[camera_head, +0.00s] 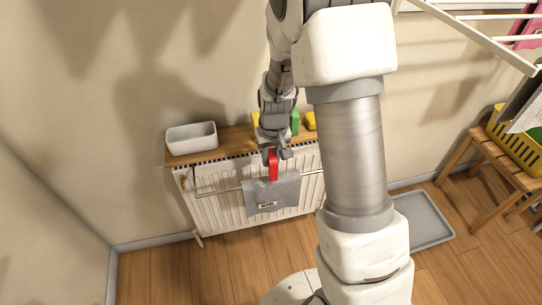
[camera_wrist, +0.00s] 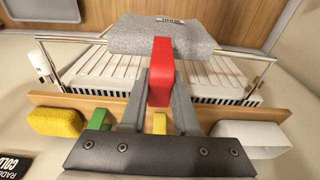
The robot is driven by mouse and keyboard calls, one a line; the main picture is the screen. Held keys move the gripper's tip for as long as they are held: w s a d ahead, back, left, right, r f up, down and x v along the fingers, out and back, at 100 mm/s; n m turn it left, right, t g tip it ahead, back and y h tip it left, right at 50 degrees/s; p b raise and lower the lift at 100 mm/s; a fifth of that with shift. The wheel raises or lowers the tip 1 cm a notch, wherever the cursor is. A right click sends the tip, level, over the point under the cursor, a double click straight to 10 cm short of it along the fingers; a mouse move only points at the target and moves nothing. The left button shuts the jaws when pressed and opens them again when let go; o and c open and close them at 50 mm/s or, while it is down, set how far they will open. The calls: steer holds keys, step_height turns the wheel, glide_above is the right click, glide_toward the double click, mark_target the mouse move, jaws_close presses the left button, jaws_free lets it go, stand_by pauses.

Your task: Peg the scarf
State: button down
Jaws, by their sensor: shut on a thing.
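A grey scarf (camera_head: 285,190) hangs folded over a thin rail (camera_head: 312,173) in front of the white radiator; a small dark-lettered label shows on its front. It also shows at the top of the wrist view (camera_wrist: 190,38). My gripper (camera_head: 271,153) is shut on a red peg (camera_head: 273,168), just above the rail. In the wrist view, the red peg (camera_wrist: 161,72) sits between the two grey fingers, its far end overlapping the scarf's near edge. I cannot tell whether the peg straddles the scarf or only touches it.
A wooden shelf (camera_head: 237,138) tops the radiator (camera_head: 205,205). It bears a pale bin (camera_head: 191,138), a green block (camera_head: 295,122) and yellow items (camera_head: 310,120) close around my gripper. A grey tray (camera_head: 425,222) lies on the floor. A yellow basket (camera_head: 515,150) stands on a wooden stool at right.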

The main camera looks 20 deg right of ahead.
steer(key=shift+f, duration=0.1)
steer(key=shift+f+b, duration=2.6)
steer(key=shift+f, duration=0.6)
steer(key=shift+s+f, duration=0.1)
steer(key=shift+f, duration=0.2)
steer(key=shift+f, duration=0.1)
steer(key=c, duration=0.8)
jaws_free()
steer(key=shift+b, duration=0.3)
steer(key=shift+c, duration=0.2)
